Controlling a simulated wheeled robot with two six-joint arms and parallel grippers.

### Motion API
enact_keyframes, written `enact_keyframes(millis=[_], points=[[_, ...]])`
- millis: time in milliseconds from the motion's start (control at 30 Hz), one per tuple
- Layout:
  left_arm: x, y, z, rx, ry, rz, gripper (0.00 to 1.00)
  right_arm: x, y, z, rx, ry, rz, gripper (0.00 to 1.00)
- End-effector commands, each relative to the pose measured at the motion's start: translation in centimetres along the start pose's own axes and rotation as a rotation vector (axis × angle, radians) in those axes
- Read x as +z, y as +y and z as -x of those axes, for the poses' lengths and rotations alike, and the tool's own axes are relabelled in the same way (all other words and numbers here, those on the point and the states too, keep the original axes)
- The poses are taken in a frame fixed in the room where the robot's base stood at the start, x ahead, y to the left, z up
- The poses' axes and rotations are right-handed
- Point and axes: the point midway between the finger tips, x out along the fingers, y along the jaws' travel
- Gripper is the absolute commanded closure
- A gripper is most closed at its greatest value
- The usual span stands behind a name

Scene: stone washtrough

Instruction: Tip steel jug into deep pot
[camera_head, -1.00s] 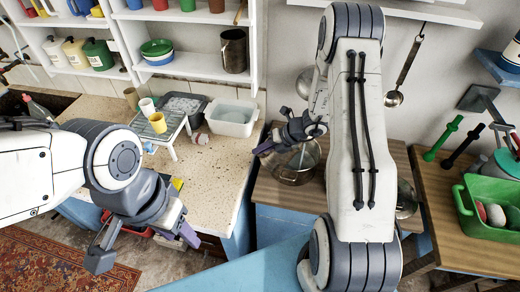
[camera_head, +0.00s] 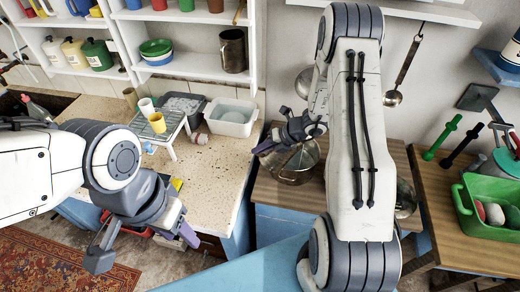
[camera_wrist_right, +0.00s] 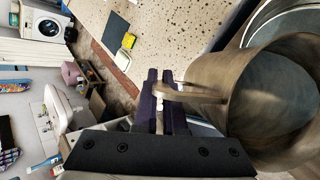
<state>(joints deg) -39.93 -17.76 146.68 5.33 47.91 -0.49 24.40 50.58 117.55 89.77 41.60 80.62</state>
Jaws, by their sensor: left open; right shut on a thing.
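The steel jug (camera_wrist_right: 215,80) fills the right of the right wrist view, its round mouth facing that camera. My right gripper (camera_wrist_right: 165,95) is shut on the jug's handle. A rounded metal rim (camera_wrist_right: 262,22), probably the deep pot's, shows behind the jug. In the head view my right gripper (camera_head: 272,143) is above the wooden counter, beside a metal vessel (camera_head: 296,176). The jug and pot overlap there and are partly hidden by my right arm, so I cannot separate them clearly. My left gripper (camera_head: 145,250) is open and empty, low in front of the speckled counter.
The speckled counter (camera_head: 205,185) holds a small white rack (camera_head: 172,133) with cups and a white basin (camera_head: 232,117). A green crate (camera_head: 480,225) stands on the right table. A ladle (camera_head: 394,97) hangs on the wall. Another metal jug (camera_head: 233,50) stands on the shelf.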

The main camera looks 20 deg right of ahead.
Motion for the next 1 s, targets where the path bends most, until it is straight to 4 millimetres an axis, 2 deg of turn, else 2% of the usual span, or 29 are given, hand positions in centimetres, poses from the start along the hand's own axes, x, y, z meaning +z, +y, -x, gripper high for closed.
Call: enact_keyframes(millis=[300, 1000], points=[[-0.03, 0.05, 0.64, 0.000, 0.000, 0.000, 0.50, 0.28, 0.03, 0.52, 0.042, -0.002, -0.017, 1.00], [-0.03, 0.04, 0.58, 0.000, 0.000, 0.000, 0.50, 0.29, 0.03, 0.49, 0.044, -0.002, -0.016, 1.00]])
